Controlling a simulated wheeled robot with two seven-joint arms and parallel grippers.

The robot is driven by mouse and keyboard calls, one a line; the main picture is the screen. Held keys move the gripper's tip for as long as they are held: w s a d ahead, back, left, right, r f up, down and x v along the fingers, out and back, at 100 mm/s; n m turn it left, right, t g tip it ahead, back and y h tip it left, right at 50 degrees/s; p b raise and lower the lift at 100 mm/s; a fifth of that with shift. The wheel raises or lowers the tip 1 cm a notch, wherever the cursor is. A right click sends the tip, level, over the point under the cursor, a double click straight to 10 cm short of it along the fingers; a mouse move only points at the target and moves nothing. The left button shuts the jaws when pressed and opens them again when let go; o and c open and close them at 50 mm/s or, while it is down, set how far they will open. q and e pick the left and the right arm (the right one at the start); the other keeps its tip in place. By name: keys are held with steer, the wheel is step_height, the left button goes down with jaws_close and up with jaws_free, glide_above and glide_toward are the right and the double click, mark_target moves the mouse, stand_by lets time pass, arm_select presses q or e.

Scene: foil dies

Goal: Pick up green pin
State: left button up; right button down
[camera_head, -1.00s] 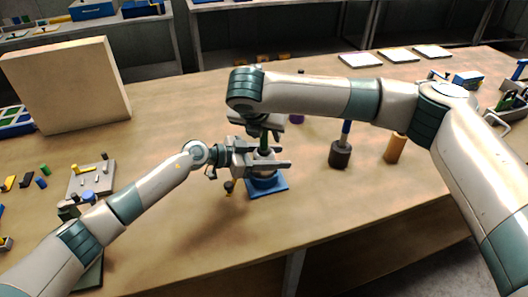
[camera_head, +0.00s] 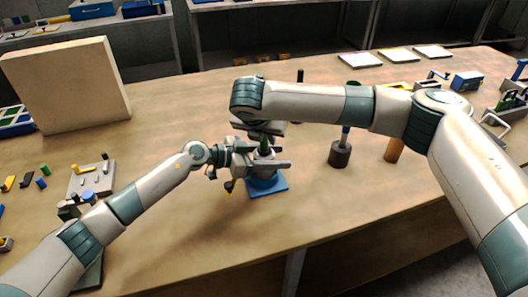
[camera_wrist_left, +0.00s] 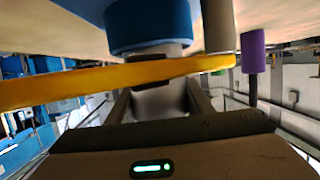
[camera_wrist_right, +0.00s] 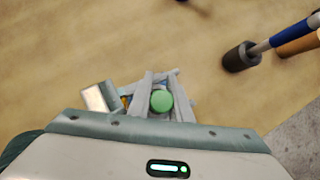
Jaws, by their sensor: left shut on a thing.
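The green pin shows as a round green top (camera_wrist_right: 161,101) in the right wrist view, between the fingers of my right gripper (camera_wrist_right: 165,95). In the head view a sliver of green (camera_head: 265,140) shows under that gripper, above the die. My right gripper points down and looks open around the pin; contact is unclear. My left gripper (camera_head: 268,160) is shut on the grey die body (camera_wrist_left: 160,100), which stands on a blue base (camera_head: 268,184). The blue base part (camera_wrist_left: 150,25) also shows in the left wrist view. A yellow bar (camera_wrist_left: 110,78) crosses in front of the fingers there.
A dark cylinder with a blue handle (camera_head: 340,155) and an orange cylinder (camera_head: 394,150) stand to the right. A grey block with small pins (camera_head: 92,180) is at left, near a large beige panel (camera_head: 66,85). The front right of the table is clear.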

stand_by(0.3)
step_height(320, 180, up, 18)
stand_by(0.6)
stand_by(0.3)
arm_select(q)
steer(key=o, duration=1.3)
steer(key=shift+a, duration=0.1)
steer(key=v, duration=1)
steer(key=shift+a, duration=0.15)
steer(key=shift+v, duration=0.75)
steer(key=shift+r, duration=0.1)
